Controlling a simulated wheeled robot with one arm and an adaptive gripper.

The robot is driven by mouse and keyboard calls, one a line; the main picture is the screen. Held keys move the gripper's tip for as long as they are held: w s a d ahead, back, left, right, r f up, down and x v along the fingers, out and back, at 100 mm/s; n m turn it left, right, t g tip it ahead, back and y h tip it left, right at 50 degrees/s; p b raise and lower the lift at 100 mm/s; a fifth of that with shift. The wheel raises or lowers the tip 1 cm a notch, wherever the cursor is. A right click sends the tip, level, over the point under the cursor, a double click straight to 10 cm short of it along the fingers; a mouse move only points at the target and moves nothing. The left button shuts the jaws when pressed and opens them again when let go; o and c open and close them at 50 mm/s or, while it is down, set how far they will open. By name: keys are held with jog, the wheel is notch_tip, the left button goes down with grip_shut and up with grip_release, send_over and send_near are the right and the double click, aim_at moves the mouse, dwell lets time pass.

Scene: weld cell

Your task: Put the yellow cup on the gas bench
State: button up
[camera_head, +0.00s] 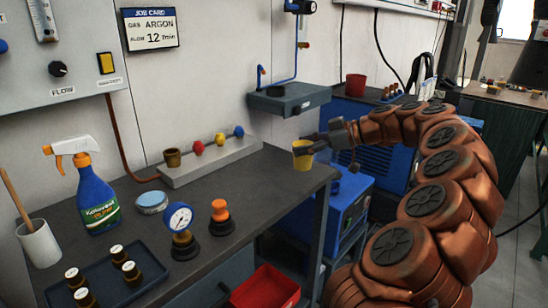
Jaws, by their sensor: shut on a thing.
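The yellow cup (302,160) is upright at the right end of the dark-topped bench with the gauge and gas fittings (248,180), which I take as the gas bench. My gripper (306,146) reaches in from the right and is shut on the cup near its rim. The cup overlaps the bench's right end in the picture. I cannot tell whether its base touches the top or hangs slightly above it.
A pressure gauge (179,220), an orange-capped fitting (219,212), a spray bottle (95,195), a round tin (151,202) and a tray (138,292) occupy the bench's left and front. A fitting rail (210,160) runs along the back. Bare top lies between them and the cup.

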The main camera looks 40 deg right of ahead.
jog(key=shift+f+x, duration=0.2)
jog(key=shift+x, duration=2.2)
jog(key=shift+f+x, duration=0.15)
jog(key=shift+x, duration=2.25)
jog(key=shift+d+f, duration=0.15)
jog(key=shift+f, duration=0.05)
jog(key=o, duration=1.3)
jog(key=shift+c, duration=0.2)
jog(key=shift+r, duration=0.2)
